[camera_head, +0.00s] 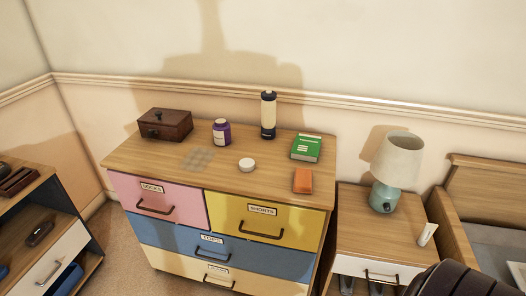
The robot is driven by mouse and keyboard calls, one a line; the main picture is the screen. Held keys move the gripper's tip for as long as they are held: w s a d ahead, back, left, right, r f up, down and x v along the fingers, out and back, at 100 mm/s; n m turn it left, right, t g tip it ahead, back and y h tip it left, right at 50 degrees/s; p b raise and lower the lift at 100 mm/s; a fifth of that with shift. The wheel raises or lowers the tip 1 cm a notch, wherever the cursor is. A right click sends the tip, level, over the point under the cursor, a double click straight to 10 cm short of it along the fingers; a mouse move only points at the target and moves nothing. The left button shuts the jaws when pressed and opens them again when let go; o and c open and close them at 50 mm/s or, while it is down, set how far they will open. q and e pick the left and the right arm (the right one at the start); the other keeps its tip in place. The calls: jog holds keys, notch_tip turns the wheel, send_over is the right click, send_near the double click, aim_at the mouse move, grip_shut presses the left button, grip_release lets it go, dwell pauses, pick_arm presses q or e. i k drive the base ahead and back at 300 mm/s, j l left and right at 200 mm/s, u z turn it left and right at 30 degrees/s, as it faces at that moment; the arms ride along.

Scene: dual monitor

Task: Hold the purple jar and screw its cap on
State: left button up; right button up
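The purple jar (221,137) stands upright on top of the dresser (150,168), towards the back middle. It has a pale label, and its mouth is too small to make out clearly. A small round white cap (247,165) lies on the dresser top, in front and to the right of the jar, apart from it. Neither of my grippers shows in the head view.
On the dresser also stand a dark wooden box (165,125), a tall bottle with a dark lid (268,115), a green book (307,149) and an orange item (303,181). A lamp (397,162) and white tube (427,234) are on the nightstand (370,240). The dresser's front middle is clear.

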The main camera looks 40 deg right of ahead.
aim_at(221, 129)
jog(key=i+z, duration=0.4)
jog(key=i+j+z, duration=0.5)
jog(key=z, duration=0.25)
jog(key=i, duration=0.1)
